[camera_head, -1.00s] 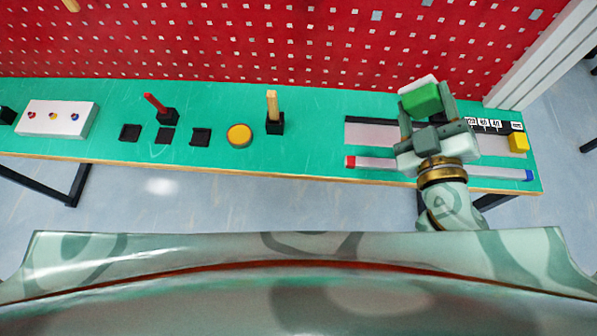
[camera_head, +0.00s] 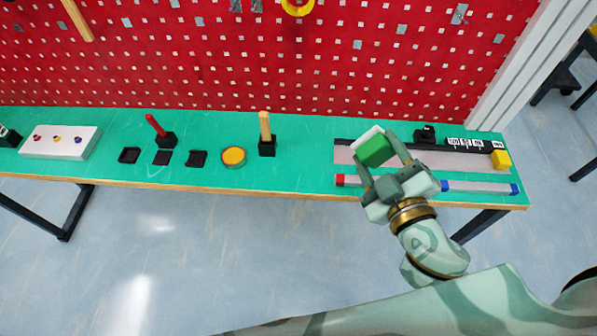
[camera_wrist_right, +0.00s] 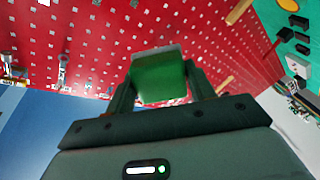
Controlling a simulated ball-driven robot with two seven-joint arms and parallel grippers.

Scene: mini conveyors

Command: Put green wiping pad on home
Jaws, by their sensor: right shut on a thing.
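My right gripper (camera_head: 378,150) is shut on the green wiping pad (camera_head: 374,152), a green block with a white layer on its far side. It holds the pad above the left part of the grey-pink conveyor strip (camera_head: 343,155). In the right wrist view the pad (camera_wrist_right: 158,80) sits between both fingers, with a pale edge on top. At the strip's right end, a small white label (camera_head: 498,145) beside the scale markings may be home; its text is too small to read surely. My left gripper is not in view.
A grey bar (camera_head: 475,187) with red and blue ends lies along the front edge. A black part (camera_head: 425,134) stands behind the strip. Left are a wooden peg (camera_head: 265,128), a yellow button (camera_head: 233,156), a red stick (camera_head: 156,126) and a white box (camera_head: 60,142). A red pegboard (camera_head: 250,60) rises behind.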

